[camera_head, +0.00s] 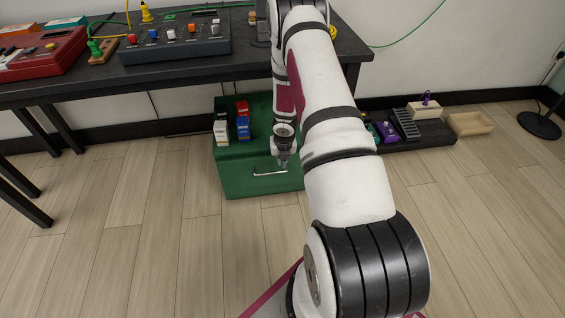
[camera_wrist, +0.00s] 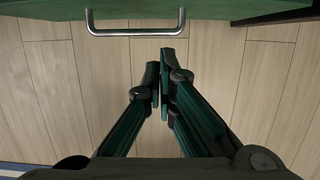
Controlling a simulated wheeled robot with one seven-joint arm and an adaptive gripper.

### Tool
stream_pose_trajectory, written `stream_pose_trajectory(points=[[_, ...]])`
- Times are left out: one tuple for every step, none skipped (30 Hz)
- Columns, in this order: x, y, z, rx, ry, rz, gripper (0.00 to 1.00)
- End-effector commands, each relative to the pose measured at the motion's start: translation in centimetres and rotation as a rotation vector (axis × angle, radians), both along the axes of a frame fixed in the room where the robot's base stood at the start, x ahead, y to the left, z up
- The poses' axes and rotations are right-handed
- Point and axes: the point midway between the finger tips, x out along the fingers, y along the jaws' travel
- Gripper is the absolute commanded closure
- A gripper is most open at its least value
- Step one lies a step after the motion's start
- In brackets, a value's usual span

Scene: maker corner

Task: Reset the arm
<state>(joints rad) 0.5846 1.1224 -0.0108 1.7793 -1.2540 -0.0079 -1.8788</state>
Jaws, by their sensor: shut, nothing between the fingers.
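My arm reaches forward and down from the lower right of the head view. My gripper (camera_head: 284,163) hangs at the front of a green cabinet (camera_head: 236,176), close to its metal handle (camera_head: 270,173). In the wrist view my gripper (camera_wrist: 160,75) points over the wooden floor, its fingers together and empty. The handle (camera_wrist: 136,32) shows there just beyond the fingertips, on the green cabinet's edge.
Small boxes (camera_head: 243,127) stand on the cabinet. A dark table (camera_head: 60,92) with control panels (camera_head: 178,48) is behind and left. A low dark shelf (camera_head: 430,141) and a wooden tray (camera_head: 470,123) are at the right. The floor in front is clear.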

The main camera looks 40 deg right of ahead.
Motion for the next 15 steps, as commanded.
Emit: stream_pose_trajectory(points=[[-0.1,0.1,1.2,-0.001,-0.001,0.001,1.0],[-0.3,0.1,1.7,-0.002,0.0,0.001,1.0],[-0.4,0.2,2.3,-0.002,0.0,0.001,1.0],[-0.5,0.3,2.8,-0.002,0.0,0.001,1.0],[-0.6,0.4,3.2,-0.001,0.0,0.0,1.0],[-0.7,0.4,3.7,-0.001,0.0,0.0,1.0],[-0.8,0.5,4.0,-0.001,0.001,0.0,1.0],[-0.9,0.5,4.3,-0.001,0.0,-0.001,1.0],[-1.0,0.6,4.6,-0.001,0.0,-0.001,1.0],[-1.0,0.6,4.7,-0.001,0.0,-0.001,1.0],[-1.0,0.6,4.9,-0.001,0.0,-0.001,1.0],[-1.0,0.6,5.0,-0.001,0.0,-0.001,1.0],[-1.1,0.7,5.0,-0.001,0.0,-0.001,1.0],[-1.1,0.7,5.1,-0.001,0.0,-0.001,1.0],[-1.1,0.7,5.1,-0.001,0.0,-0.001,1.0]])
